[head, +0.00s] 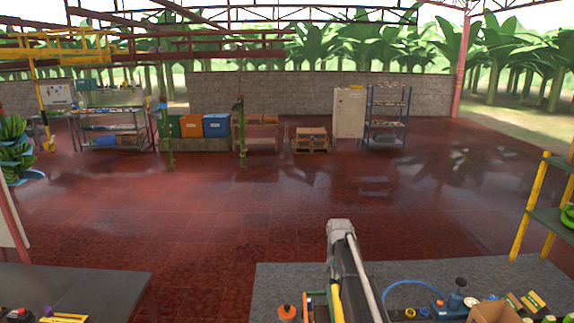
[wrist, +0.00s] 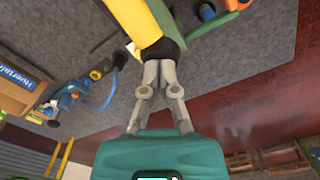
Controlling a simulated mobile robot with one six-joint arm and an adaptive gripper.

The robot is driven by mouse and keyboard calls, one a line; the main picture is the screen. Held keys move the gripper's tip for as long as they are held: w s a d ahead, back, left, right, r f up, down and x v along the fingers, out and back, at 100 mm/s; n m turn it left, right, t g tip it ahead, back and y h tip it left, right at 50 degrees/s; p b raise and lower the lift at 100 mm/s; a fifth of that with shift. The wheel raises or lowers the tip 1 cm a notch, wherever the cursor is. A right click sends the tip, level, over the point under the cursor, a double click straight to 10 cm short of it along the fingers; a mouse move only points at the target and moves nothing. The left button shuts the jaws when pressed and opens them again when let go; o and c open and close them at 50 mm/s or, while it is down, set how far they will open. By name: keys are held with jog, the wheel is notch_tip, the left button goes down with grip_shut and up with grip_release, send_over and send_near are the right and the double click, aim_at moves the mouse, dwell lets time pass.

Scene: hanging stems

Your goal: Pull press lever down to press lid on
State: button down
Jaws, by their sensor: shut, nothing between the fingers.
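In the wrist view my gripper (wrist: 161,66) has its grey fingers shut with nothing between them. A thick yellow bar with a black end (wrist: 138,24) lies just beyond the fingertips. It looks like the press lever's grip, but I cannot tell whether the fingers touch it. A green part with a blue-topped black piece (wrist: 206,12) is beside it. In the head view a yellow bar (head: 335,302) shows beside my arm at the bottom. My arm covers much of that spot and my gripper cannot be made out there. I cannot make out the lid in either view.
The grey bench top (head: 275,280) has an orange knob (head: 287,312) at left. A blue hose (head: 405,288), a blue device (head: 455,303) and a cardboard box (head: 496,313) are at right. A dark table (head: 75,285) stands at left. The red floor beyond is clear.

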jog(key=shift+r+p, duration=1.05)
jog(key=shift+r, duration=0.25)
jog(key=shift+f, duration=0.1)
